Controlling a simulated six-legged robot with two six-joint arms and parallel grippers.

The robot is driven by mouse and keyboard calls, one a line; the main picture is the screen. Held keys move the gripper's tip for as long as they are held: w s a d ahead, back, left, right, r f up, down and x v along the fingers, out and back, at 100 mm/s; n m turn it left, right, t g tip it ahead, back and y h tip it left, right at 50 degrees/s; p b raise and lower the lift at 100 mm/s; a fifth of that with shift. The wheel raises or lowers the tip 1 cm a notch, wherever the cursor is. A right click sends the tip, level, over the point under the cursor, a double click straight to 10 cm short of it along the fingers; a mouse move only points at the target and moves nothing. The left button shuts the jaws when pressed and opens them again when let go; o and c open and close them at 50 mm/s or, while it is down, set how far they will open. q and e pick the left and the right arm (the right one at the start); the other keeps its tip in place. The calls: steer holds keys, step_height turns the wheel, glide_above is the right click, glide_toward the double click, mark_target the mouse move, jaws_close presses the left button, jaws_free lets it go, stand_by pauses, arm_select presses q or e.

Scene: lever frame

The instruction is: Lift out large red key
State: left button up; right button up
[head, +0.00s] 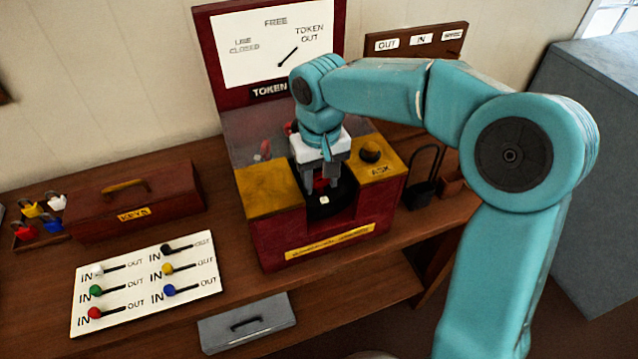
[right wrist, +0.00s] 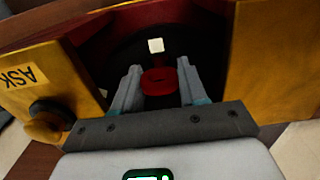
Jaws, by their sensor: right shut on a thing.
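The large red key (right wrist: 158,82) shows in the right wrist view as a red rounded piece between my fingers, in the dark recess of the token machine (head: 318,240). My right gripper (head: 322,188) reaches down into that recess from above and is shut on the key. The right wrist view shows its two grey fingers (right wrist: 157,90) on either side of the red piece. In the head view the gripper hides most of the key. I cannot tell how far the key sits in its slot. My left gripper is not in view.
The yellow-topped sides of the machine flank the recess, with a black ASK knob (head: 370,150) on the right one. A KEYS box (head: 135,205), a white panel of coloured levers (head: 145,283) and small coloured pieces (head: 42,210) stand left. A black hooped object (head: 424,175) stands right.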

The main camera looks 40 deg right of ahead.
steer(key=shift+r+p, duration=1.85)
steer(key=shift+r, duration=0.5)
steer(key=s+a+r+p, duration=0.1)
steer(key=s+r+p, duration=0.1)
steer(key=s+r, duration=0.2)
steer(key=shift+s+r, duration=0.25)
steer(key=shift+r, duration=0.25)
steer(key=shift+w+f, duration=0.1)
